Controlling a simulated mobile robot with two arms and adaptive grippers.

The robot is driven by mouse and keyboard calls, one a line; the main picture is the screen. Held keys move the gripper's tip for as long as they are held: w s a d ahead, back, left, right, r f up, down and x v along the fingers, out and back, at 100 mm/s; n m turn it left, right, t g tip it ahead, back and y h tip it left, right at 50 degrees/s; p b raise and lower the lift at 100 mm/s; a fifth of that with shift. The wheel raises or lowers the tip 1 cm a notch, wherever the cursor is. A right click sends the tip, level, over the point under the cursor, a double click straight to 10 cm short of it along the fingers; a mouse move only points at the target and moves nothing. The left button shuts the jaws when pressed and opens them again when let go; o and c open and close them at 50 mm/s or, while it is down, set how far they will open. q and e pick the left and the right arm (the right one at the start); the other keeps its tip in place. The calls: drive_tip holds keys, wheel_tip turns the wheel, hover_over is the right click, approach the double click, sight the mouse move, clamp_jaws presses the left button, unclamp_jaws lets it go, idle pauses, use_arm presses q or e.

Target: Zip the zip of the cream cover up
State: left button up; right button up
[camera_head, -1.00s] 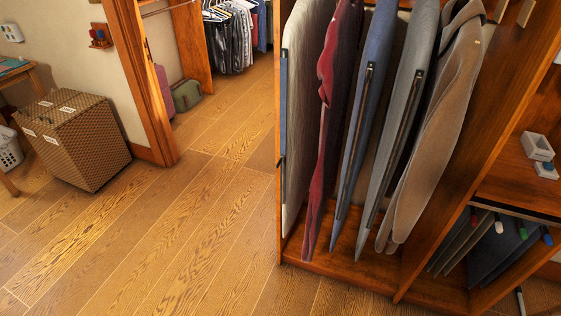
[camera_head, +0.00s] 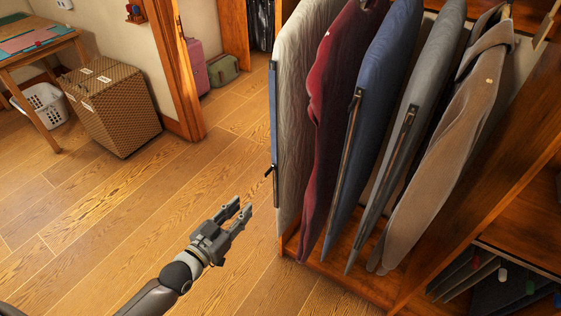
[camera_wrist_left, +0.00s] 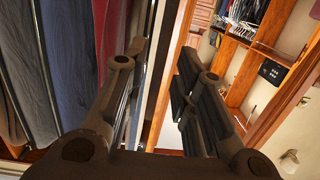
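The cream cover (camera_head: 300,100) hangs leftmost in the row of garment covers in the head view. A dark zip strip (camera_head: 273,125) runs down its front edge, with a small dark pull (camera_head: 269,171) low on it. My left gripper (camera_head: 241,207) is below and a little left of the pull, apart from it, with its fingers spread and nothing between them. In the left wrist view the open fingers (camera_wrist_left: 162,54) also show; I cannot tell whether the pale strip between them is the cover's edge. My right gripper is not in view.
A red garment (camera_head: 333,110), a blue cover (camera_head: 378,100), a grey cover (camera_head: 425,110) and a brown coat (camera_head: 450,150) hang to the right in the wooden closet. The floor (camera_head: 130,220) left of the closet is clear.

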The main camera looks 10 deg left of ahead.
use_arm(q)
approach(268, 171)
drive_tip(key=shift+t+h, duration=0.5)
drive_tip(key=shift+a+f+p+x, duration=0.1)
drive_tip(key=shift+f+p+x, duration=0.15)
drive_tip(key=shift+x, duration=1.4)
drive_tip(key=shift+a+f+p+x, duration=0.1)
drive_tip(key=shift+f+p+x, duration=0.2)
drive_tip(key=shift+x, duration=1.4)
drive_tip(key=shift+f+p+x, duration=0.1)
drive_tip(key=shift+f+x, duration=0.25)
drive_tip(key=shift+x, duration=1.3)
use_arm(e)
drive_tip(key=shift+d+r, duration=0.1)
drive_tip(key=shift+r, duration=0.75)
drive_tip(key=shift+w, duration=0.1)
use_arm(q)
clamp_jaws()
